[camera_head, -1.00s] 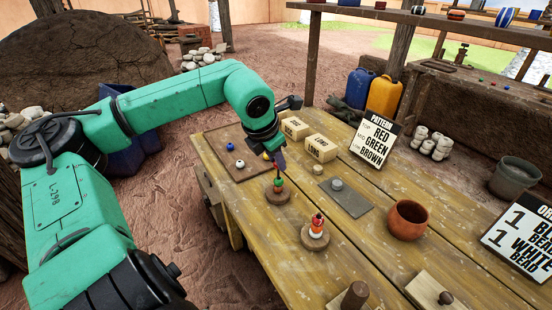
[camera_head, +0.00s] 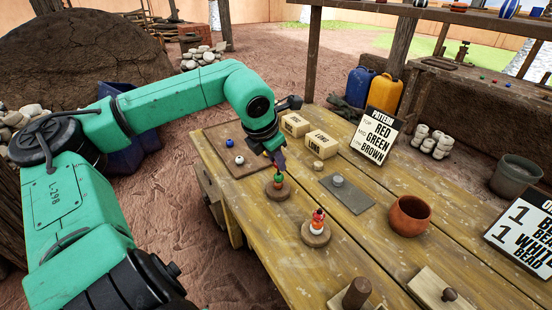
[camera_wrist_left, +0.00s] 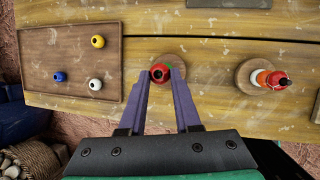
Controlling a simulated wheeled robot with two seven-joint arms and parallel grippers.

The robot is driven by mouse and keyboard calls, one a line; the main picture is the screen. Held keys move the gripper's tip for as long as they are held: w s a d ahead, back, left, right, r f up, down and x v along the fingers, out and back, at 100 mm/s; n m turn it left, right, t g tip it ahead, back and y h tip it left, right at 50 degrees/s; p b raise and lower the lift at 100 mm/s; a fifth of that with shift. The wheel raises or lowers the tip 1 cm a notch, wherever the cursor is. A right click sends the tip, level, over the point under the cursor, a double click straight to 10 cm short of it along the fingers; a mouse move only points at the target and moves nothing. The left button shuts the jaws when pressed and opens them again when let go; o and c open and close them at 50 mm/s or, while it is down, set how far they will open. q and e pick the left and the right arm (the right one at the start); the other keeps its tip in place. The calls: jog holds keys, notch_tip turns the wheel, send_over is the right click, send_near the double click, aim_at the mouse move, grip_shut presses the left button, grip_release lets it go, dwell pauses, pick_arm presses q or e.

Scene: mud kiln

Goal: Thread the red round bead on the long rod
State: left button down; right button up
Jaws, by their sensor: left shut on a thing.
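My left gripper (camera_head: 279,163) is shut on the red round bead (camera_wrist_left: 159,73), which sits between its purple fingertips with its dark hole facing up in the left wrist view. The gripper is above a round wooden base (camera_head: 278,194) carrying a green bead (camera_head: 278,182). The red bead appears just above the green one. Any rod there is hidden by beads and fingers, so I cannot tell whether the red bead is around it. A sign (camera_head: 376,136) reads red top, green middle, brown low. My right gripper is not in view.
A second round base (camera_head: 316,238) with stacked white, orange and red beads stands nearer. A wooden tray (camera_wrist_left: 68,88) holds blue, white and yellow beads. Labelled blocks (camera_head: 320,146), a grey plate (camera_head: 347,197) and a clay pot (camera_head: 409,217) stand to the right.

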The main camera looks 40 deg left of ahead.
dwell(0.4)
pick_arm(q)
jog(key=c, duration=0.5)
grip_release()
jog(key=shift+r, duration=0.1)
notch_tip(320, 180, up, 8)
jog(key=p, duration=0.6)
jog(key=shift+p, duration=0.3)
